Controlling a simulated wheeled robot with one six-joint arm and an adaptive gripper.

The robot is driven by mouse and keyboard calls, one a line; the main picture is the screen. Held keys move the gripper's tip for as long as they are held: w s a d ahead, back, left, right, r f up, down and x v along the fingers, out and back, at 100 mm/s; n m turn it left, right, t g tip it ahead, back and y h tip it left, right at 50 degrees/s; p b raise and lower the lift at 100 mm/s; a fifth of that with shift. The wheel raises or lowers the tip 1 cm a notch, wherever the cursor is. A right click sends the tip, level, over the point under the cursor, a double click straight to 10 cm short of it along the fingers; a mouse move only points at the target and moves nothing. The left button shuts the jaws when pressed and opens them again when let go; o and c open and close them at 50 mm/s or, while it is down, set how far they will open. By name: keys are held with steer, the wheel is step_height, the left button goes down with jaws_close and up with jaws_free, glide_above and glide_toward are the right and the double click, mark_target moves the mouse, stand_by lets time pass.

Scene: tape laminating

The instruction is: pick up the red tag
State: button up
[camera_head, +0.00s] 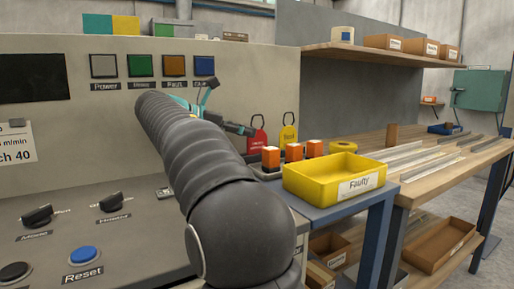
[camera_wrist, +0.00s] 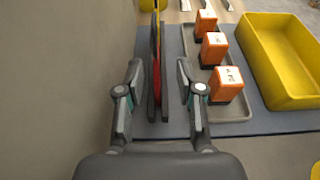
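The red tag (camera_head: 256,141) hangs or stands upright at the back of the blue table, in front of the grey panel, left of a yellow tag (camera_head: 289,136). In the wrist view the red tag (camera_wrist: 156,76) shows nearly edge-on as a thin upright sheet between the two fingers. My gripper (camera_wrist: 158,74) is open around it, with a visible gap on each side. In the head view my gripper (camera_head: 226,108) is partly hidden behind my arm, beside the red tag.
Orange blocks (camera_wrist: 214,47) stand in a grey tray (camera_wrist: 240,107) to the right of the tags. A yellow bin (camera_head: 334,178) marked "Faulty" stands farther right. The control panel (camera_head: 95,230) is at the left. A wooden bench (camera_head: 450,171) with metal strips lies beyond.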

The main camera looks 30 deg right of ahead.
mark_target(257, 134)
steer(key=b+x, duration=0.1)
steer(key=x, duration=0.4)
steer(key=shift+w+f, duration=0.1)
steer(key=shift+w, duration=0.1)
jaws_close()
